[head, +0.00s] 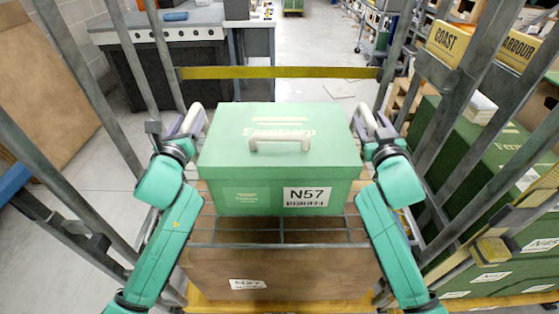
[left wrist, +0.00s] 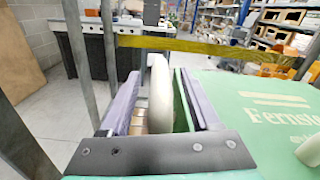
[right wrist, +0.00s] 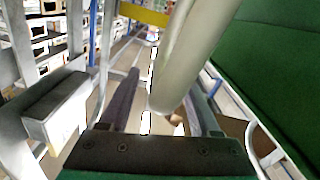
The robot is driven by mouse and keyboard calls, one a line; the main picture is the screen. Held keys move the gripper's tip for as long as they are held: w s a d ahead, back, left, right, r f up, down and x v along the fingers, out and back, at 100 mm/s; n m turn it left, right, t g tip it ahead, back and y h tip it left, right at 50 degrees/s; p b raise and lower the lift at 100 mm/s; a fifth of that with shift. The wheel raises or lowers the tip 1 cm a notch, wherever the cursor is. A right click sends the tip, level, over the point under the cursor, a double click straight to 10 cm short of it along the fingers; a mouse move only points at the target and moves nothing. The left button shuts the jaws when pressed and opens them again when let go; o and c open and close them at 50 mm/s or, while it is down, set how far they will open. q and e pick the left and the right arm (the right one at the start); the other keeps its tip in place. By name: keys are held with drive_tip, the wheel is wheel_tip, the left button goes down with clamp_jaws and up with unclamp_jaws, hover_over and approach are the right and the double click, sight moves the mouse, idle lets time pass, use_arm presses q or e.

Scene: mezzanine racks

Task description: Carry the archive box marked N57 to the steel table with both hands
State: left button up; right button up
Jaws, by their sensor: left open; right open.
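The green archive box marked N57 (head: 232,170) sits upright on the wire shelf of a caged trolley, with a pale handle on its lid. A pale side handle stands out at each end. My left gripper (head: 188,124) is at the box's left end; in the left wrist view its open fingers (left wrist: 158,105) stand either side of the left handle (left wrist: 160,85). My right gripper (head: 371,124) is at the right end; its open fingers (right wrist: 162,105) straddle the right handle (right wrist: 184,60). A grey steel-topped table (head: 205,17) stands at the back left.
A yellow bar (head: 280,72) crosses the cage behind the box, and grey posts (head: 75,80) rise on both sides. A brown box (head: 270,272) lies below the wire shelf. Green boxes (head: 475,190) fill the right side. Bare floor (head: 305,50) lies beyond the cage.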

use_arm(q)
drive_tip(key=shift+w, duration=1.05)
use_arm(e)
drive_tip(key=shift+w, duration=1.05)
use_arm(q)
clamp_jaws()
use_arm(e)
clamp_jaws()
